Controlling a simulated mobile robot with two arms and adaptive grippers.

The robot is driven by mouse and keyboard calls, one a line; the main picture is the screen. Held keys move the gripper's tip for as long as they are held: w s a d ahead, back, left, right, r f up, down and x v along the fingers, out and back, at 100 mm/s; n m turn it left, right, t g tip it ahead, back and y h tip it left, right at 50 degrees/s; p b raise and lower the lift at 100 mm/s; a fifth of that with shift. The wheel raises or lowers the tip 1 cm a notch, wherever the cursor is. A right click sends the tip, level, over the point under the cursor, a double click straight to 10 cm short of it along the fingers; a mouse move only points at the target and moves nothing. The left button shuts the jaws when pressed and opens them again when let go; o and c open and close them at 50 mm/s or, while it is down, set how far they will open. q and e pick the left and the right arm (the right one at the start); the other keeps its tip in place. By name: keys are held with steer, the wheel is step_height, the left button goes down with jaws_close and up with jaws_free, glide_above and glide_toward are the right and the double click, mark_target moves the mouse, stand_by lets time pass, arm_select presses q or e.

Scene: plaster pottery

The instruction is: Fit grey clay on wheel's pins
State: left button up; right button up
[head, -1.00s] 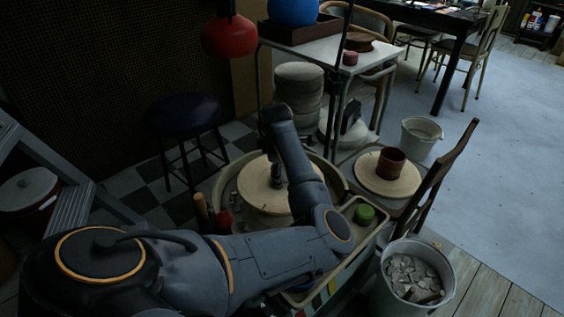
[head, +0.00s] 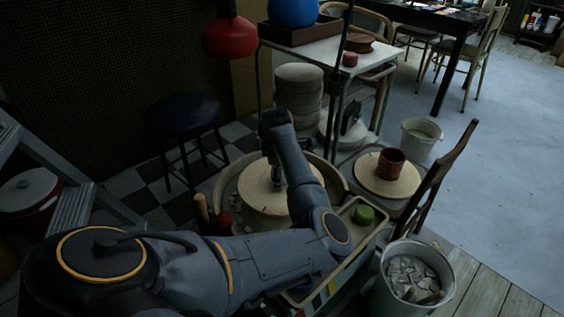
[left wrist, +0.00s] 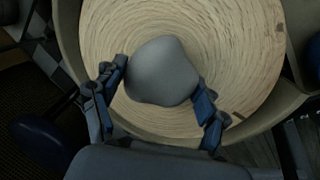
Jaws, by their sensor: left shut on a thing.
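The grey clay (left wrist: 160,72) is a smooth, rounded lump. In the left wrist view it sits between the two blue-tipped fingers of my left gripper (left wrist: 163,84), which is shut on it. The clay shows against the pale, ringed disc of the wheel (left wrist: 245,60); I cannot tell whether it touches the disc. A small dark mark shows near the disc's right rim, too small to name as a pin. In the head view the wheel (head: 255,200) lies under my left gripper (head: 277,182), and my arm hides the clay. My right gripper is not in view.
A tool tray (head: 355,212) with a green item (head: 363,214) lies right of the wheel. Another round board with a red-brown pot (head: 390,163), a wooden chair and a bucket of scraps (head: 412,278) stand further right. A dark stool (head: 184,113) stands at left.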

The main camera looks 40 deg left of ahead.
arm_select(q)
steer(key=o, duration=1.9)
steer(key=shift+f, duration=0.15)
steer(key=v, duration=1.2)
